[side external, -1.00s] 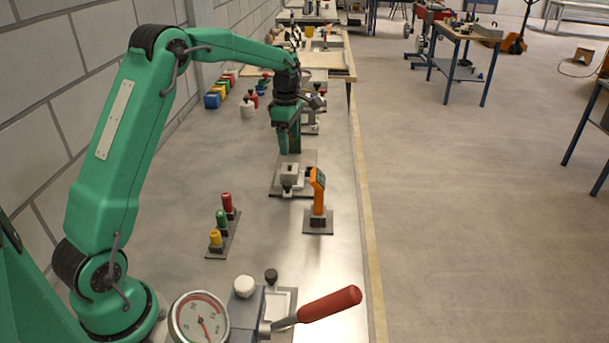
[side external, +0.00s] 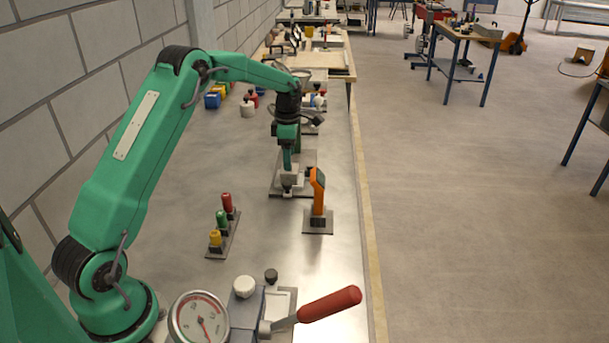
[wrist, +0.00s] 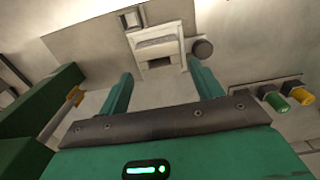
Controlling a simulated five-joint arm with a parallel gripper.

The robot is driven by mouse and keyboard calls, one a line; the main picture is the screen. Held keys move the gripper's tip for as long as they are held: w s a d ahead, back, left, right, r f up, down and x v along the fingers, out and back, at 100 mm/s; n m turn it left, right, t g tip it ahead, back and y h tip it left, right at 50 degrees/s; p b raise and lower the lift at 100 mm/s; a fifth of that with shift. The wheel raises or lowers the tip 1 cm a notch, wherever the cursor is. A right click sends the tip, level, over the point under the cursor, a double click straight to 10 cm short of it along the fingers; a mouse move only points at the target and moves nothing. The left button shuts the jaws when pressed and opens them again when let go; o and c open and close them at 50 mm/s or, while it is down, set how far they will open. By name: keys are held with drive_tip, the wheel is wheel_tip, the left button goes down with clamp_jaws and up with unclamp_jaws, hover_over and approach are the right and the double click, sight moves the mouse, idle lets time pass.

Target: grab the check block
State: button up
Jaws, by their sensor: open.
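The check block appears to be the pale grey block (side external: 292,181) on a flat grey plate (side external: 278,191) near the middle of the bench. In the wrist view the block (wrist: 157,45) lies just beyond my fingertips, roughly centred between them, with a round dark knob (wrist: 202,49) at its right. My gripper (side external: 290,165) points down over the block and partly hides it in the side view. In the wrist view its two green fingers (wrist: 162,82) are spread apart with nothing between them. I cannot tell exactly how high the fingertips are above the block.
An orange upright device (side external: 318,195) stands close by on the right. A rack with red, green and yellow pegs (side external: 222,224) is nearer on the left. A gauge (side external: 198,318) and a red-handled lever (side external: 330,304) are at the front. The bench between is clear.

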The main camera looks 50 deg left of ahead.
drive_tip(key=shift+f, duration=0.15)
drive_tip(key=shift+f, duration=2.5)
drive_tip(key=shift+c, duration=0.4)
drive_tip(key=shift+w+r, duration=0.1)
drive_tip(key=c, duration=0.9)
drive_tip(key=shift+o, duration=0.2)
wheel_tip(320, 180, up, 10)
